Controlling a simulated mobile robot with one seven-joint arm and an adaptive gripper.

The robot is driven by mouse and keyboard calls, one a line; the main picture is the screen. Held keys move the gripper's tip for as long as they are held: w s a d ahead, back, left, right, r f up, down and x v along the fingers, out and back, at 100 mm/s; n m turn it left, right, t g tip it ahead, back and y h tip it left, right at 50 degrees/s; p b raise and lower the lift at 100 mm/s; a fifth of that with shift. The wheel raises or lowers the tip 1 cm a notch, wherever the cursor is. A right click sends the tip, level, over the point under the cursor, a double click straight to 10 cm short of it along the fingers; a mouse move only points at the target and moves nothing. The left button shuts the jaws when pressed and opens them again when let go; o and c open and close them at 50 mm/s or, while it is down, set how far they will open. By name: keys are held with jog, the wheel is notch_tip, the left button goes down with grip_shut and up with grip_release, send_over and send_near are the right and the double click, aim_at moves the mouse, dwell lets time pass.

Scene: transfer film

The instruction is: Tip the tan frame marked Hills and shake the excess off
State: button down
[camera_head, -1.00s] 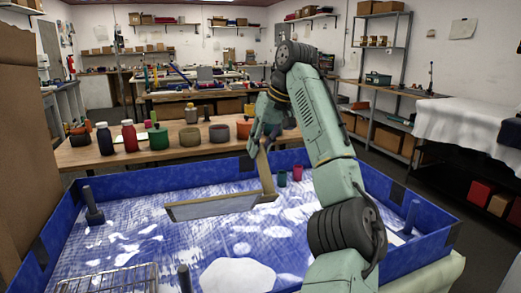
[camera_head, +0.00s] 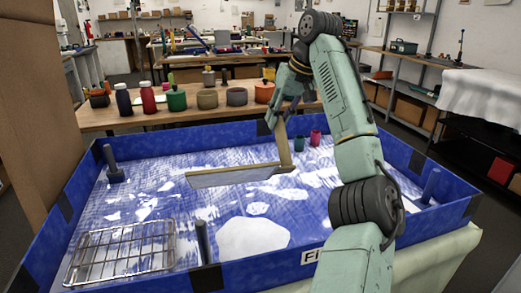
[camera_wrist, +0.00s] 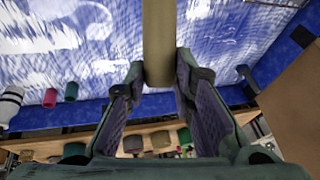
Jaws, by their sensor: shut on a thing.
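The tan frame (camera_head: 285,148) is held over the blue-walled tray (camera_head: 225,266). One bar runs up to my gripper (camera_head: 274,122), and a long, pale lower part (camera_head: 235,177) reaches left from its foot. In the wrist view, my gripper (camera_wrist: 159,82) is shut on the tan bar (camera_wrist: 158,40), with one finger on each side. The frame looks tilted, with its lower part close above the tray floor; I cannot tell whether it touches. No marking on it is readable. White patches (camera_head: 253,238) lie on the tray floor.
A wire rack (camera_head: 122,250) lies at the tray's front left. Dark posts (camera_head: 113,165) stand in the tray. A green cup (camera_head: 299,143) and a red cup (camera_head: 315,138) stand at its back. Bottles and pots (camera_head: 207,98) line the table behind. A cardboard panel (camera_head: 35,120) stands left.

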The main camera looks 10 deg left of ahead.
jog(key=shift+f+t+y+b, duration=0.3)
jog(key=shift+t+b, duration=0.4)
jog(key=shift+b, duration=1.05)
jog(key=t+y+b, duration=0.1)
jog(key=t+b, duration=0.1)
jog(key=b, duration=0.3)
jog(key=n+t+y+b, duration=0.1)
jog(key=t+b, duration=0.1)
jog(key=b, duration=0.3)
jog(key=shift+t, duration=0.3)
jog(key=t+y+b, duration=0.1)
jog(key=b, duration=0.2)
jog(key=shift+t, duration=0.4)
jog(key=shift+r+t+b, duration=0.3)
jog(key=shift+t+b, duration=0.1)
jog(key=shift+b, duration=0.1)
